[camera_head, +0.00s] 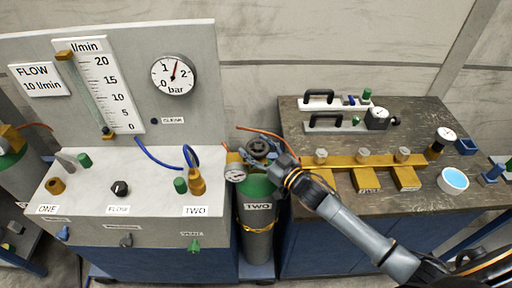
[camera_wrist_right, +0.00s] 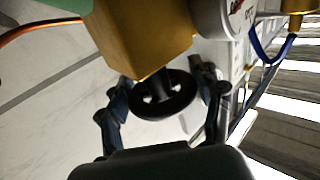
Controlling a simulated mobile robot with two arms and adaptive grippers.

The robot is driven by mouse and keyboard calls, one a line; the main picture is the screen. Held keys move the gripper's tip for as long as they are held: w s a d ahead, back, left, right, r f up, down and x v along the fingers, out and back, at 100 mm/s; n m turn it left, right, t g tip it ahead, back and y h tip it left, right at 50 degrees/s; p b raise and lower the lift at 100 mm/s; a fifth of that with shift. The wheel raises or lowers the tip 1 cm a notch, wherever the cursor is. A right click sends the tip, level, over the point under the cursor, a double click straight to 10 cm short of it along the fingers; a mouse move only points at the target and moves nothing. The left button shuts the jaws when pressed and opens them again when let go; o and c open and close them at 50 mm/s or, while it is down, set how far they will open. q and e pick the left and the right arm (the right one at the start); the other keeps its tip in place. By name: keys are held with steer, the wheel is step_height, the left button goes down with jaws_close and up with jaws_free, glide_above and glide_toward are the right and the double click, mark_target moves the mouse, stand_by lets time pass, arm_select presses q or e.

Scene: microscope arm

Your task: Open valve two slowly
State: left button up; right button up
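The green-shouldered gas cylinder labelled TWO (camera_head: 258,216) stands between the panel bench and the dark workbench. Its black valve handwheel (camera_head: 258,147) sits on top, partly hidden by my right gripper. In the right wrist view the round black handwheel (camera_wrist_right: 165,97) is below a brass valve block (camera_wrist_right: 143,38). My right gripper (camera_wrist_right: 166,108) is open, with one finger on each side of the wheel; I cannot tell whether either finger touches it. In the head view my right gripper (camera_head: 277,157) reaches the valve from the right. My left gripper is not in view.
A small gauge (camera_head: 235,174) sits beside the valve. The panel has a bar gauge (camera_head: 174,75), needle slightly past 1, and a flow tube (camera_head: 90,90). An orange hose (camera_head: 262,132) runs behind the valve. The workbench holds a brass manifold (camera_head: 360,161) and a blue-filled dish (camera_head: 454,180).

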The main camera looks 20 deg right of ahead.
steer(key=shift+c, duration=0.6)
steer(key=shift+r+n+y, duration=0.1)
steer(key=shift+n+y, duration=0.2)
steer(key=shift+n+g+y, duration=0.7)
steer(key=shift+y, duration=0.2)
steer(key=n+g+y+b, duration=0.2)
steer(key=n+g+y, duration=0.1)
steer(key=shift+a+y, duration=0.1)
steer(key=shift+y, duration=0.2)
steer(key=shift+s+n+g+y+b, duration=0.1)
steer(key=shift+n+g+y+b, duration=0.25)
steer(key=shift+g, duration=0.25)
steer(key=o, duration=1.2)
steer(key=shift+a, duration=0.1)
steer(key=shift+c, duration=0.2)
